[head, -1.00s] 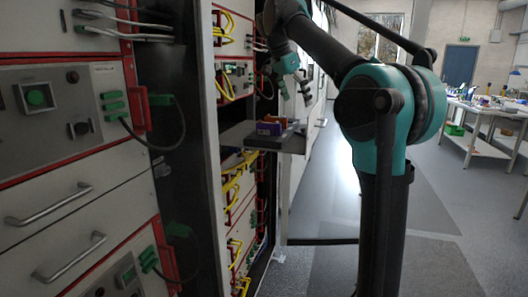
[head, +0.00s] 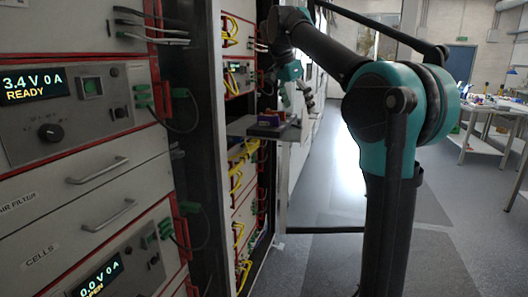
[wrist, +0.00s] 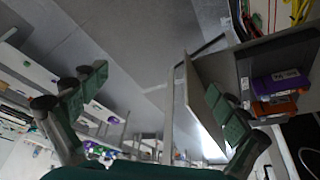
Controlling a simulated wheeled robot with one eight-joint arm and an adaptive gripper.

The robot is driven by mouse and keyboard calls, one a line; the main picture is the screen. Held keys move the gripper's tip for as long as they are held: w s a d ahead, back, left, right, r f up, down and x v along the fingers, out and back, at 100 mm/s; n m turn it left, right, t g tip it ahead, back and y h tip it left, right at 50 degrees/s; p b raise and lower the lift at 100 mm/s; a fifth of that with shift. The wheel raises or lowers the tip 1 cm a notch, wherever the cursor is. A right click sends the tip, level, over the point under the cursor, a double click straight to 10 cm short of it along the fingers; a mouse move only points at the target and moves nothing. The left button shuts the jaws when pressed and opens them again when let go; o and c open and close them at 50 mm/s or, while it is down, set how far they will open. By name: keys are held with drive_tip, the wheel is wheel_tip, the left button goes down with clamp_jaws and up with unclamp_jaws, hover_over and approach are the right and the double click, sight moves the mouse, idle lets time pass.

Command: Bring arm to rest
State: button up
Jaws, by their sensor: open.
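My gripper (head: 296,98) hangs at the end of my black and teal arm, in front of the equipment rack and just above and right of a small shelf (head: 240,125). In the wrist view my gripper (wrist: 155,92) has its green-padded fingers wide apart, with nothing between them. The shelf also shows at the right of the wrist view (wrist: 280,50). It holds a purple block (wrist: 282,82) and an orange block (wrist: 273,107), to the right of the right finger. In the head view the blocks are small and partly hard to tell apart.
A cabinet panel (head: 75,120) at left reads "3.4 V 0 A READY"; a lower display (head: 98,275) reads "0.0 V 0 A OPEN". Yellow cables (head: 238,185) hang in the rack. White work tables (head: 490,145) stand at far right. The grey floor (head: 320,265) between is clear.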

drive_tip(key=s+d+f+n+y, duration=0.1)
drive_tip(key=s+d+f+n, duration=0.15)
drive_tip(key=f, duration=0.55)
drive_tip(key=s+d+f+n, duration=0.1)
drive_tip(key=s+f+n, duration=0.15)
drive_tip(key=f, duration=0.55)
drive_tip(key=s+d+f+n+y, duration=0.1)
drive_tip(key=s+d+f, duration=0.15)
drive_tip(key=f, duration=0.55)
drive_tip(key=s+d+f+n+t+y, duration=0.1)
drive_tip(key=s+f+n, duration=0.4)
drive_tip(key=s+f, duration=1.5)
wheel_tip(320, 180, down, 2)
drive_tip(key=shift+d+f+n+t+y, duration=0.1)
drive_tip(key=shift+d+n+t+y, duration=0.25)
drive_tip(key=shift+t, duration=0.25)
drive_tip(key=shift+d, duration=0.1)
